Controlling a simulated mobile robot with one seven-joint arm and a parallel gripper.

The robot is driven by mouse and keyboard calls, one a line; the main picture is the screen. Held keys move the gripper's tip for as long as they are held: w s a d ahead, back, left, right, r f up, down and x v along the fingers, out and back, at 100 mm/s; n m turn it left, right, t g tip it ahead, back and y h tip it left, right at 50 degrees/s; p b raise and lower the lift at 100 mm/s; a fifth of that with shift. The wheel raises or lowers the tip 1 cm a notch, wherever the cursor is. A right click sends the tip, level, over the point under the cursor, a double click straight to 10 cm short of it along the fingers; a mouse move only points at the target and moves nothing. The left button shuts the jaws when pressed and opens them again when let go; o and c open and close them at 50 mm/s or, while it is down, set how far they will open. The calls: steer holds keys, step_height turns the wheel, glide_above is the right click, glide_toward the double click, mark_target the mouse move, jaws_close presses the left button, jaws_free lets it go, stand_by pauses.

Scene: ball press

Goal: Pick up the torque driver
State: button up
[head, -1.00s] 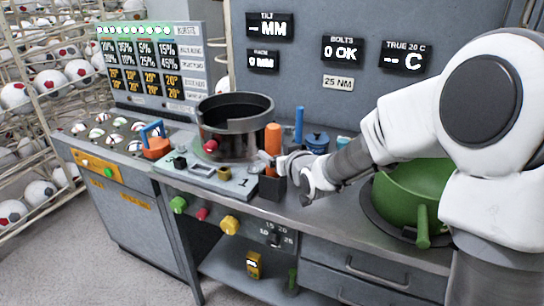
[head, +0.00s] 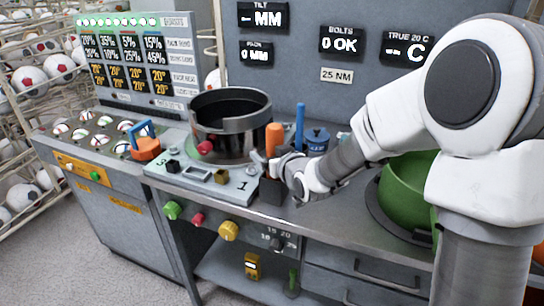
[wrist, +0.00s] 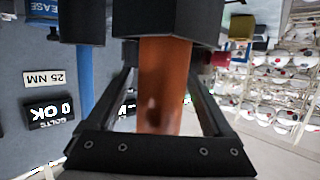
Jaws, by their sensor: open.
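The torque driver, which I take to be the tool with the orange handle (head: 274,138), stands upright in a black holder (head: 272,192) on the bench, right of the round drum. My gripper (head: 270,166) reaches in from the right at the handle's height. In the wrist view the orange handle (wrist: 163,90) lies between the two fingers of my open gripper (wrist: 164,62), with a gap on each side. A dark block hides the rest of the tool there.
A blue upright tool (head: 299,125) and a blue pot (head: 317,140) stand just behind my gripper. The dark drum (head: 232,112) and a grey plate (head: 205,180) are to the left. A green bowl (head: 400,190) is under my arm at the right.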

steer(key=shift+c, duration=0.3)
jaws_close()
steer(key=shift+r, duration=0.15)
